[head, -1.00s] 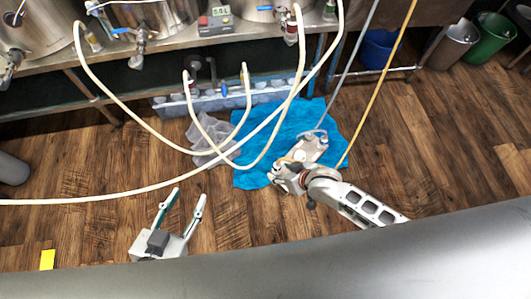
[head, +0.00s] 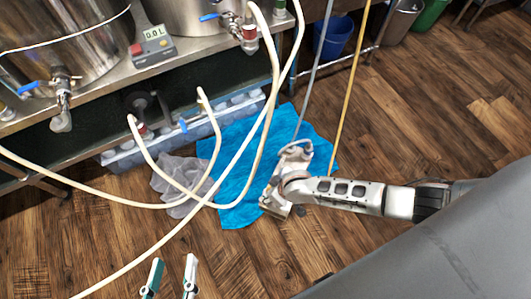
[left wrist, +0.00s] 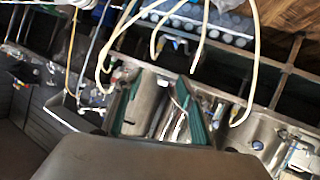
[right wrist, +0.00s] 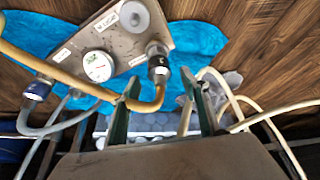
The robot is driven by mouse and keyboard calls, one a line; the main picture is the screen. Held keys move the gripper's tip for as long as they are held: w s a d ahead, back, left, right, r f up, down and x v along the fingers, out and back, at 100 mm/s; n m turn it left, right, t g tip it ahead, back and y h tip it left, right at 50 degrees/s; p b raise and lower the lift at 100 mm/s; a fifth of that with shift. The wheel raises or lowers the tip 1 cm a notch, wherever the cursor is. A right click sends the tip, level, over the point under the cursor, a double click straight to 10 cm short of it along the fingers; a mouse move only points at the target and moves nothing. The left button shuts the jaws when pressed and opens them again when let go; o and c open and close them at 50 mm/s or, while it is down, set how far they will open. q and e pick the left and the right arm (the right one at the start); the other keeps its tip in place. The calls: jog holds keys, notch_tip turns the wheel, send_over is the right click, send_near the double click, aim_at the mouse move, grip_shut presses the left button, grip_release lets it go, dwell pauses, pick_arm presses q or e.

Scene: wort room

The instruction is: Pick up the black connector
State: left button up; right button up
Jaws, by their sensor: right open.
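In the right wrist view, the black connector (right wrist: 158,66) joins the end of a yellow hose (right wrist: 60,73) to a grey metal plate (right wrist: 120,45) with a round gauge. My right gripper (right wrist: 160,92) is open, its fingers pointing toward the connector; the bend of the yellow hose shows between them. I cannot tell whether they touch. In the head view, the plate (head: 295,152) lies over a blue cloth, and my right arm covers the connector. My left gripper (head: 172,276) is open and empty at the bottom of the head view.
A dark-blue connector (right wrist: 38,90) with a grey hose sits at the plate's other side. The blue cloth (head: 238,135) and a grey rag (head: 180,178) lie on the wood floor. Cream hoses (head: 223,180) loop across. A steel bench (head: 178,50) with tanks stands behind.

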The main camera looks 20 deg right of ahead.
notch_tip(320, 180, down, 3)
jog(key=shift+w+a+b, duration=0.1)
jog(key=shift+b, duration=0.55)
jog(key=shift+w+a+f, duration=0.15)
jog(key=shift+w+f, duration=0.05)
jog(key=shift+w, duration=0.25)
jog(key=shift+w+r, duration=0.15)
jog(key=shift+w, duration=0.05)
grip_shut()
pick_arm(q)
jog(key=d+n, duration=0.2)
jog(key=s+d, duration=0.1)
jog(key=shift+f+n+h, duration=0.3)
jog(key=shift+f+n, duration=0.05)
jog(key=shift+n, duration=0.05)
pick_arm(e)
jog(key=shift+r, duration=0.1)
